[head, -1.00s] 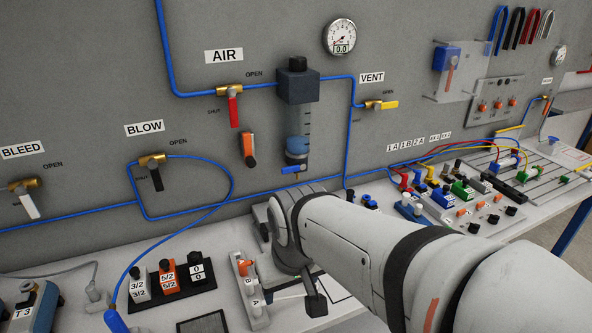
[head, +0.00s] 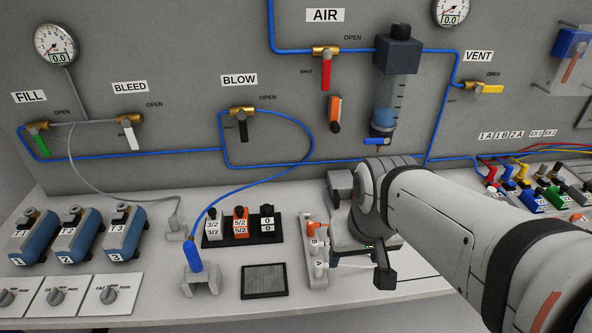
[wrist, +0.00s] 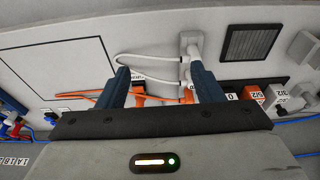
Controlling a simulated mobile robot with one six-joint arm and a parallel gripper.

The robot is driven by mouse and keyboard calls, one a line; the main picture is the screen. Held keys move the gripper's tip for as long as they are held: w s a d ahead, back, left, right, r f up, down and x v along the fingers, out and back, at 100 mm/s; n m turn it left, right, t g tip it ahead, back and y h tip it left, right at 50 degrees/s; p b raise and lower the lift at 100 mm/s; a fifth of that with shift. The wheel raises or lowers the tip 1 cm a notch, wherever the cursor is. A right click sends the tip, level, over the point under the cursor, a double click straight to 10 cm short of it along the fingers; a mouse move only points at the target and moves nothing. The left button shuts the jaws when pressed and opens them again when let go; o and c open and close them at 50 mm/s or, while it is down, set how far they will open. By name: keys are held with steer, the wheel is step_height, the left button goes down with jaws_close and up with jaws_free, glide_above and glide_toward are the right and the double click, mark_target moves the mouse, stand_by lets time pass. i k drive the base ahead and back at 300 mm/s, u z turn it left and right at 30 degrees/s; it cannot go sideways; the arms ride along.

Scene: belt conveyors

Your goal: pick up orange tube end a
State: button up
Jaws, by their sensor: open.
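My gripper (wrist: 165,78) is open in the wrist view, its two dark blue fingers apart over the white bench. A thin orange tube (wrist: 75,95) runs from the left toward the gap between the fingers. Orange parts show by the left finger and at the right (wrist: 188,96); I cannot tell which is end a. White tubing (wrist: 150,57) loops between the fingers beside a pale holder. In the head view, a pale holder (head: 308,275) marked A and B carries an orange piece (head: 316,230). My gripper's fingertips are not clear there, and nothing is visibly held.
A dark square pad (head: 264,281) and a black rack (head: 213,240) of labelled valves lie left of the holder. A blue plug (head: 193,256) stands in a grey stand farther left. The grey wall panel (head: 180,100) rises behind the bench.

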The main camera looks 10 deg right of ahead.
mark_target(312, 224)
steer(key=z, duration=0.1)
steer(key=k, duration=0.55)
steer(key=u, duration=1.95)
steer(key=k, duration=0.65)
steer(key=z, duration=1.9)
steer(key=i, duration=1)
steer(key=u, duration=0.05)
